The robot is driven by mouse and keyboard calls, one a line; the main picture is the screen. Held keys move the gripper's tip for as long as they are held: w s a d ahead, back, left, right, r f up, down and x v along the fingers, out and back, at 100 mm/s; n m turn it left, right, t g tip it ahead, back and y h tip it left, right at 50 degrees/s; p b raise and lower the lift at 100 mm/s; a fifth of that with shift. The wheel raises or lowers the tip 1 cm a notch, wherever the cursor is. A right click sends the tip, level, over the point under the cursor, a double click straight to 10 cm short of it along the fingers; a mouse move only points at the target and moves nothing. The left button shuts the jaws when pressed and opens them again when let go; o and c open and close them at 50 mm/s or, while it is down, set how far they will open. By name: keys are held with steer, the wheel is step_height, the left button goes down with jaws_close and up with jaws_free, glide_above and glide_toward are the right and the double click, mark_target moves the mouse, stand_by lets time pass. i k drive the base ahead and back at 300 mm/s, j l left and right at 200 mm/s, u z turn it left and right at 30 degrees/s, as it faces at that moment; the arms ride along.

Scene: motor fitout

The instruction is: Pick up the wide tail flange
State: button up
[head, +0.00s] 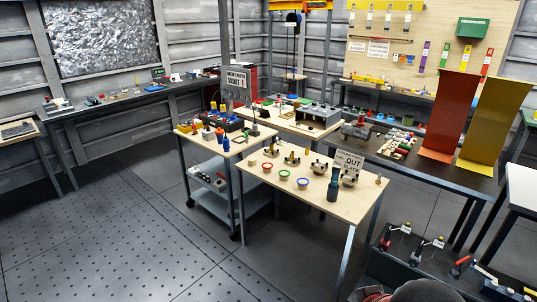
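I cannot tell for certain which piece is the wide tail flange; the parts are small at this distance. On the front wooden table (300,207) stand round flanged pieces: one with a red rim (267,167), one with a green rim (284,174) and one with a blue rim (303,183). Behind them are several brass-and-dark parts, including one at the left (271,150) and one in the middle (292,158). A dark bottle-like cylinder (333,186) stands upright near the front right. My gripper's fingers are not visible.
An "OUT" sign (348,162) stands on the front table. A wheeled cart (215,180) is close at its left. A dark bench with red (450,115) and yellow (495,125) upright panels is at the right. The floor (110,235) at the left is clear.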

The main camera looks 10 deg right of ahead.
mark_target(267, 153)
steer(key=i+u, duration=0.4)
steer(key=i, duration=2.3)
steer(key=i+z, duration=0.2)
steer(key=i, duration=0.2)
steer(key=i+j+z, duration=0.15)
steer(key=i, duration=0.3)
steer(key=i+j+z, duration=0.2)
steer(key=i, duration=0.2)
steer(key=i+j+z, duration=0.2)
steer(key=i, duration=0.2)
